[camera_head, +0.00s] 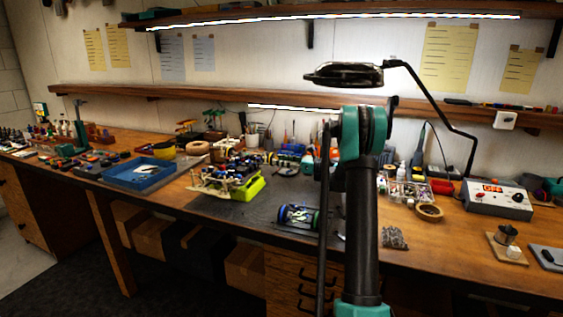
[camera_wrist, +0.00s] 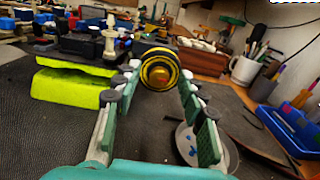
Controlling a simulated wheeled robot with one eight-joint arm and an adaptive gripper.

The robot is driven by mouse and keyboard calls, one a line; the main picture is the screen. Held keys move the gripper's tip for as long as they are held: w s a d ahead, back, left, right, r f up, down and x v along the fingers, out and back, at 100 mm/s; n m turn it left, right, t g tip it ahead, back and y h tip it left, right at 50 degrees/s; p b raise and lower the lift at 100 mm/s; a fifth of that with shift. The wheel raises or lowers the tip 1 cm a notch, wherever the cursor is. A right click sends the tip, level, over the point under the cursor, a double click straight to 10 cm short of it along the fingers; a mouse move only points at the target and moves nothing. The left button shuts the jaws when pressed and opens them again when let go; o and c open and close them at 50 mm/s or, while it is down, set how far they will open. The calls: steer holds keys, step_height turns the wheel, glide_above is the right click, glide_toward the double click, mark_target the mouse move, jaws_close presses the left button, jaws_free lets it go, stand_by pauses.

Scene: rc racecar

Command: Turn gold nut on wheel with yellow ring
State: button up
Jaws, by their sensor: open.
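In the wrist view, a black wheel with a yellow ring (camera_wrist: 173,57) faces me. A gold nut (camera_wrist: 158,72) shows at its centre. My gripper (camera_wrist: 160,80) is open, with one finger on each side of the wheel in the picture. I cannot tell whether the fingertips touch it. Nothing is held. In the head view, the race car (camera_head: 225,172) is raised on a bright yellow-green stand (camera_head: 248,189) on the bench. The stand also shows in the wrist view (camera_wrist: 72,88). In the head view my arm hides my gripper.
A dark mat (camera_head: 262,218) lies under the stand. A blue-and-green wheeled part (camera_head: 298,216) lies near the bench's front edge. In the wrist view, a white dish (camera_wrist: 186,146) lies below the right finger. A white mug (camera_wrist: 244,69) and blue bins (camera_wrist: 290,128) stand at the right.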

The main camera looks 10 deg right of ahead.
jaws_close()
steer(key=shift+n, duration=0.3)
steer(key=n, duration=1.2)
steer(key=shift+s+f, duration=0.1)
steer(key=shift+s, duration=0.05)
steer(key=shift+a+n, duration=0.1)
steer(key=shift+n, duration=2.2)
